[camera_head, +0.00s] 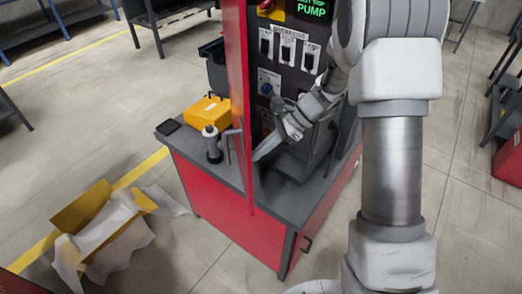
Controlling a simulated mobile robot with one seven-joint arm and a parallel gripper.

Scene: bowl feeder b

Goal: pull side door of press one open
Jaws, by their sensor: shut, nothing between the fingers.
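Press one is the red machine with a dark control panel (284,62) on a red base cabinet (215,200). Its side door looks like the tall red panel (239,90), seen nearly edge-on and standing out from the machine towards me. A grey handle (228,146) shows on the door's left side. My gripper (260,156) is shut and empty, just right of the door on its inner side, pointing down-left. Its tips are close to the panel; I cannot tell whether they touch. My arm hides the right part of the machine.
An open yellow carton (95,222) with paper lies on the floor at left. The floor in front is clear.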

